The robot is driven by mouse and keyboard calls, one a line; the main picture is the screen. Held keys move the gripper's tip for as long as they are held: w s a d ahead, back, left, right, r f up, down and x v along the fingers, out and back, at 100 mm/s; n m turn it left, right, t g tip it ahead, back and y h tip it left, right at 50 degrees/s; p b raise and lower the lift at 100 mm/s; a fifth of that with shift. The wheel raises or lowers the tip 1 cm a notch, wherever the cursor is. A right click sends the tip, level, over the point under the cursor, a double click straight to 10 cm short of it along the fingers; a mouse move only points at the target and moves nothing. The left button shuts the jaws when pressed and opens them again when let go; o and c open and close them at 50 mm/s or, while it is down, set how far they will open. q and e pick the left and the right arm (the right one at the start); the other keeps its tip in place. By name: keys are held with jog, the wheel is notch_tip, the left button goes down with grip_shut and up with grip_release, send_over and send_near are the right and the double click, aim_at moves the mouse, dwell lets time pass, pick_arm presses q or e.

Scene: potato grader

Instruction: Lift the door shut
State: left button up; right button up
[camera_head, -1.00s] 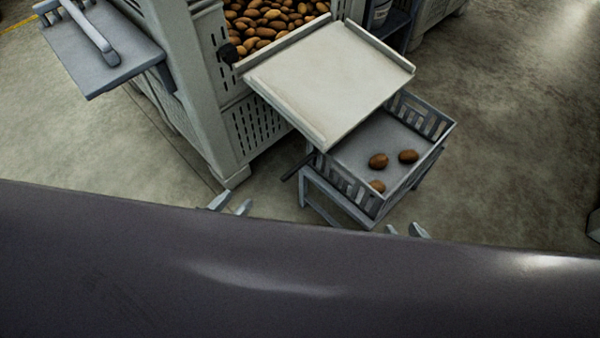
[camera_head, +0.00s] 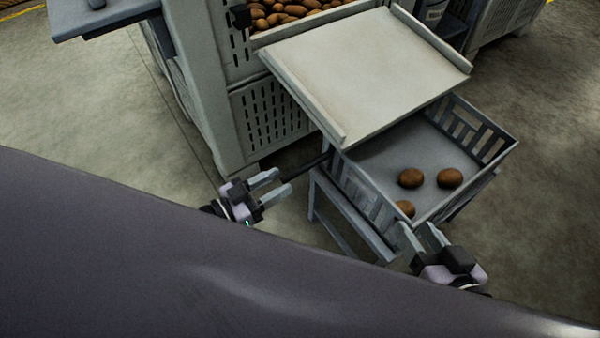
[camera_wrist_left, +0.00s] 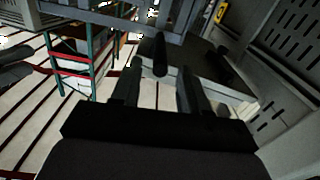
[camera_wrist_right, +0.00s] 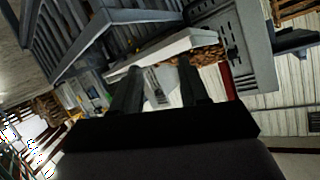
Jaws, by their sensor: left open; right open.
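The door (camera_head: 365,70) is a pale flat panel with raised side edges. It slopes down and outward from the opening of a grey bin (camera_head: 205,95) of potatoes and hangs over a slatted crate. My left gripper (camera_head: 283,181) is open, left of the crate and below the door's near corner. A dark rod (camera_head: 308,167) points toward it; in the left wrist view the rod (camera_wrist_left: 160,55) shows between and beyond the fingers, apparently not gripped. My right gripper (camera_head: 415,228) is open and empty at the crate's near corner. The door's pale edge (camera_wrist_right: 165,52) shows in the right wrist view.
The grey crate (camera_head: 497,160) holds a few potatoes (camera_head: 411,178) and stands on a stand (camera_head: 350,225) beneath the door. A black catch (camera_head: 240,17) sits on the bin beside the opening. A grey shelf (camera_head: 105,17) juts out at upper left. Floor at right is clear.

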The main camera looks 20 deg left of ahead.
aim_at(297, 170)
pick_arm(q)
jog(key=b+x, duration=0.1)
jog(key=x, duration=0.5)
jog(key=shift+b, duration=0.3)
grip_shut()
